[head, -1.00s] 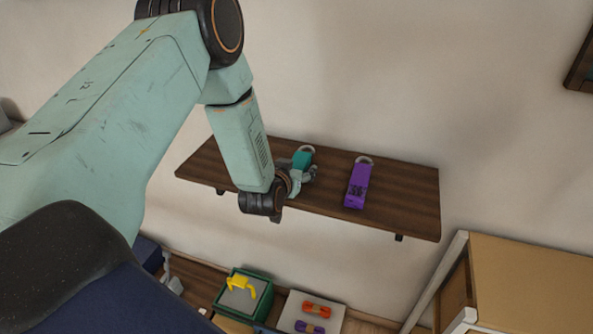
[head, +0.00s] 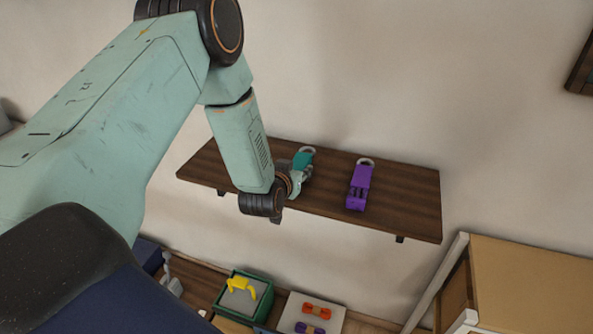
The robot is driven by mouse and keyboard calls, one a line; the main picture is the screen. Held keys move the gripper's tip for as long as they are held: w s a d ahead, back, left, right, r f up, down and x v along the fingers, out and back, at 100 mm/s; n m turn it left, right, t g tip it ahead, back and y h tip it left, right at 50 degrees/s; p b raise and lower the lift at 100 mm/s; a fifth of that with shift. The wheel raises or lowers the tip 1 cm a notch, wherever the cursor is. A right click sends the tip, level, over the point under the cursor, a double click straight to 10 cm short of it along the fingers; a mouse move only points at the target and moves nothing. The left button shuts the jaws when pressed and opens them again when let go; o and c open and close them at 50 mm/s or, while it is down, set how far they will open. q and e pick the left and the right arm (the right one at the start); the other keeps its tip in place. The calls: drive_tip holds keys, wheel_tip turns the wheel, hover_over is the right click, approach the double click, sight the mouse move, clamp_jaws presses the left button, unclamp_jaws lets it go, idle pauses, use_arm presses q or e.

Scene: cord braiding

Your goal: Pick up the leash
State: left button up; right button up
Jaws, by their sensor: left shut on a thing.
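A teal leash (head: 303,159) with a pale ring at its far end lies at the middle of the dark wooden wall shelf (head: 405,195). My left gripper (head: 302,176) is shut on the teal leash at its near part, and its fingers hide that part. Whether the leash touches the shelf cannot be told. A purple leash (head: 359,187) with a similar ring lies on the shelf to the right, apart from the gripper. My right gripper does not show.
Below the shelf are a green box (head: 263,299) with a yellow object (head: 241,286) and a pale tray (head: 291,313) with orange and purple toys. A wooden cabinet (head: 530,280) stands at lower right. The shelf's right end is clear.

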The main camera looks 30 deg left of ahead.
sight(297, 167)
use_arm(q)
wheel_tip(297, 167, up, 10)
drive_tip(key=shift+f, duration=0.1)
drive_tip(key=shift+w, duration=0.1)
drive_tip(key=shift+f, duration=0.1)
idle(0.3)
